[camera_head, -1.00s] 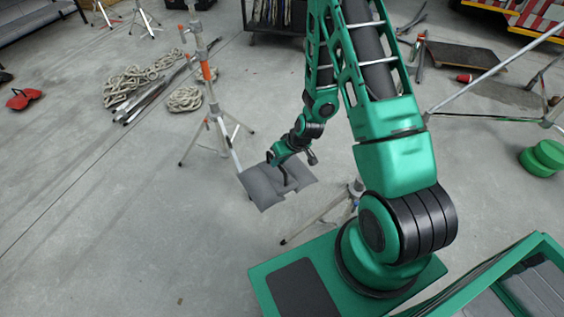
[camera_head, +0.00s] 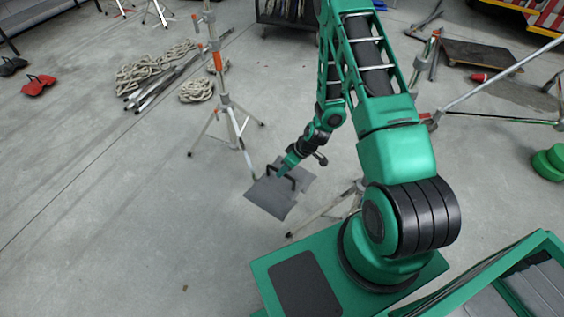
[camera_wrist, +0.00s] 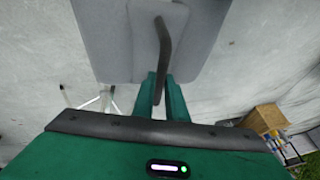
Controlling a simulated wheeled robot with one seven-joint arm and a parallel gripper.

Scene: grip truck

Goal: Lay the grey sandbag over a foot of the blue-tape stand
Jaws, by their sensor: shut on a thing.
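The grey sandbag (camera_head: 269,200) hangs by its dark handle from my gripper (camera_head: 287,169), which is shut on that handle. In the wrist view the handle (camera_wrist: 164,45) runs between the green fingers (camera_wrist: 164,96), with the grey bag (camera_wrist: 105,35) spread beyond. I cannot tell its height above the floor. A tripod stand (camera_head: 322,211) is partly hidden behind my arm, its leg reaching left just right of the bag. No blue tape is discernible now. Another stand with orange tape (camera_head: 216,62) is left of the bag; one foot ends close to the bag's left edge.
Coiled ropes (camera_head: 196,90) and metal bars lie at upper left. A wheeled board (camera_head: 482,55) is at upper right. The floor at lower left is clear.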

